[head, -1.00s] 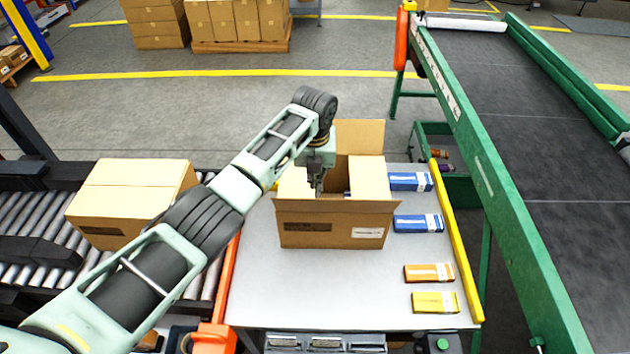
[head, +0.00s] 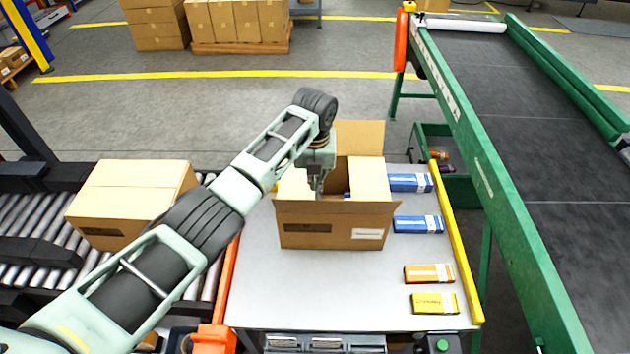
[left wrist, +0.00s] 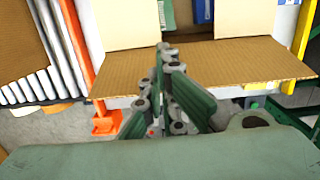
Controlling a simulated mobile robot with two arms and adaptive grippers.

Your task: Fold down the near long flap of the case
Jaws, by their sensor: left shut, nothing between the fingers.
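The open brown case (head: 330,232) stands on the grey table. Its near long flap (head: 345,207) sticks outward along the front top edge; it fills the middle of the left wrist view (left wrist: 225,62). The far long flap (head: 362,137) stands up. The left short flap (head: 292,186) and right short flap (head: 369,178) lie folded inward, with a gap between them. Through the gap, green (left wrist: 166,12) and blue (left wrist: 203,10) contents show. My left gripper (head: 318,193) points down over the gap, just behind the near flap, fingers shut and empty. Contact with the flap cannot be told.
Blue (head: 418,224), orange (head: 429,273) and yellow (head: 435,303) packs lie right of the case, inside a yellow rail (head: 457,245). A closed carton (head: 130,195) sits on the rollers at left. A green-framed conveyor (head: 500,190) runs at right. The table front is clear.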

